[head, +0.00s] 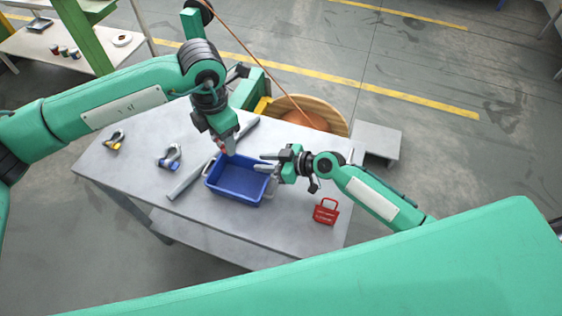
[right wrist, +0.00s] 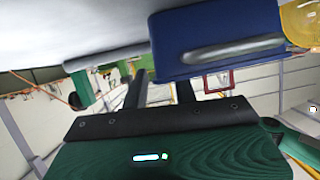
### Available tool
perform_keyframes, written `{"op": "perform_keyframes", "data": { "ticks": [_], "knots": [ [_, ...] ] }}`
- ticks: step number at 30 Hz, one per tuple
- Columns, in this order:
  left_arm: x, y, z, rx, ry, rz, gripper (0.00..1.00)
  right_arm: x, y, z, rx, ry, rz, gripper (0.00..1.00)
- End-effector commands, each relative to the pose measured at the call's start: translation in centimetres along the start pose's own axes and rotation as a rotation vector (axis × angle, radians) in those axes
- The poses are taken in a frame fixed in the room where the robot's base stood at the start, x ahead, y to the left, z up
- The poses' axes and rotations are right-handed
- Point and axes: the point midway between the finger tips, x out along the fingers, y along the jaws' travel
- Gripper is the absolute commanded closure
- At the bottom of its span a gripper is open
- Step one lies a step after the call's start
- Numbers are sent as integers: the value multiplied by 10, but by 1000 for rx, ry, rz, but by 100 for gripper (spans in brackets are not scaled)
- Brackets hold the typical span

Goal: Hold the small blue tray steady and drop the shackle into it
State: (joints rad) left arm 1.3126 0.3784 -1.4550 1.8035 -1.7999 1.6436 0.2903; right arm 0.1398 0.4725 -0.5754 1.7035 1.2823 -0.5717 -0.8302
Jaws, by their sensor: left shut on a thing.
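The small blue tray (head: 237,203) sits on the grey table, and its side wall shows large in the right wrist view (right wrist: 215,45). My left gripper (head: 229,150) reaches down at the tray's far rim and is shut on that rim. My right gripper (head: 267,162) is at the tray's right side, its fingers apart with nothing between them; in the right wrist view the gap between them (right wrist: 160,92) is empty. A grey shackle with a blue pin (head: 169,157) lies on the table left of the tray. Another shackle with a yellow part (head: 116,140) lies farther left.
A grey bar (head: 187,181) lies left of the tray and seems to run on behind it. A red carrier-like item (head: 326,211) stands at the right. A wooden reel (head: 328,117) is behind the table. Bare table (head: 140,175) is free around the shackles.

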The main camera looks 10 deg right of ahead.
Motion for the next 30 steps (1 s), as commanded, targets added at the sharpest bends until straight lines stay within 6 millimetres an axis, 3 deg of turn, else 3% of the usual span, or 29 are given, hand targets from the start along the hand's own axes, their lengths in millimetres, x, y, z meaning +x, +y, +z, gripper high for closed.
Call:
{"op": "perform_keyframes", "data": {
  "ticks": [6, 17, 22, 30],
  "knots": [
    [0, 0, 0, 0, -1, 0, 74, 23, 0, 0, 1, 1, -1, 72],
    [0, 0, 0, 0, -1, 0, 74, 27, 0, 0, 0, -1, 0, 72],
    [0, 0, 0, 0, -1, 0, 74, 27, 0, 0, 0, -1, 0, 100],
    [3, 0, 0, 0, 0, 0, 74, 27, 0, 0, 1, -1, 0, 100]
  ]
}}
